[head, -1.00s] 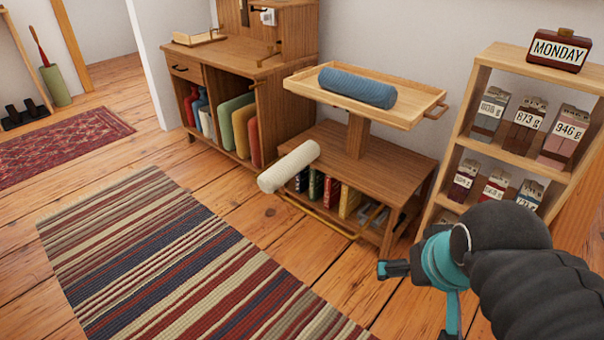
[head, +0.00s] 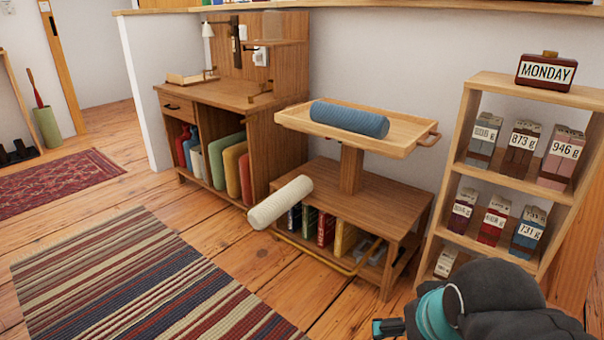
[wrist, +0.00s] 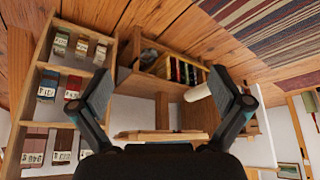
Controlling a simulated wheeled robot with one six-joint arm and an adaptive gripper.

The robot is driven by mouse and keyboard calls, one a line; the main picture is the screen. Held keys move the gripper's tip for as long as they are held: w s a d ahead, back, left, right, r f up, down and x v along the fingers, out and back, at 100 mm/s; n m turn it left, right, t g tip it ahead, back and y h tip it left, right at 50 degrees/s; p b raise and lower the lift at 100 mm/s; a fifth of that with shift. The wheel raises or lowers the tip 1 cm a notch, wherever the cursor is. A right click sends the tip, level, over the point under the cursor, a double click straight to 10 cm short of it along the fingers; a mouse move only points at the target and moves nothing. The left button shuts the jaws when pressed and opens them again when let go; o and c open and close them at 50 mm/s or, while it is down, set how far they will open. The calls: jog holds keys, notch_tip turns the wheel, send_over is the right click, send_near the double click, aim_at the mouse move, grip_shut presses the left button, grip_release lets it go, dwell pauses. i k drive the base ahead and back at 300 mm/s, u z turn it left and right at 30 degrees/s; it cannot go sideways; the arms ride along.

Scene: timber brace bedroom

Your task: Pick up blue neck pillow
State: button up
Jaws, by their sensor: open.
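The blue neck pillow (head: 349,118) is a ribbed cylinder lying on its side in the raised wooden tray (head: 414,140) in the head view. I cannot make it out in the wrist view. My gripper (wrist: 168,90) is open and empty in the wrist view, its two fingers spread wide. In the head view only a teal part of it (head: 388,327) shows at the bottom edge, below and right of the tray and apart from the pillow.
A white bolster (head: 281,203) lies on the low wooden shelf (head: 385,213) under the tray, overhanging its front. A rack with labelled cartons (head: 463,150) stands at right. A cabinet (head: 256,155) stands left. A striped rug (head: 140,290) covers the open floor.

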aim_at(365, 123)
jog(key=z, duration=0.1)
jog(key=k, duration=0.5)
jog(key=u, duration=0.8)
jog(key=i, duration=1.8)
jog(key=z, duration=0.55)
